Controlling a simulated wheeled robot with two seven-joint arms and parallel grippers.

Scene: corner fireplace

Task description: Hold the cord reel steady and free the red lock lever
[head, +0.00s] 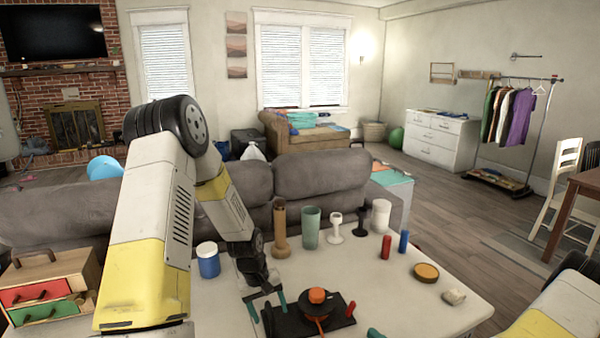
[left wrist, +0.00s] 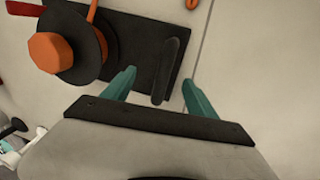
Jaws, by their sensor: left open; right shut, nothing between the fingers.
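The cord reel (head: 318,298) stands on a black base plate on the table, with an orange hub on top and an orange strip beside it. The red lock lever (head: 351,309) is at the plate's right end; in the left wrist view, part of the red lever (left wrist: 20,8) shows at the top left edge. My left gripper (head: 267,303) is open at the plate's left end. In the left wrist view, its teal fingers stand either side of a raised black bar (left wrist: 171,72), apart from it. Only a teal tip of my right gripper (head: 375,333) shows at the bottom edge.
Behind the reel stand a blue jar (head: 208,262), a brown bottle (head: 281,230), a green cup (head: 310,228) and a white canister (head: 381,216). To the right are red (head: 386,247) and blue (head: 404,241) cylinders and a round tin (head: 426,272). A drawer box (head: 45,290) is left.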

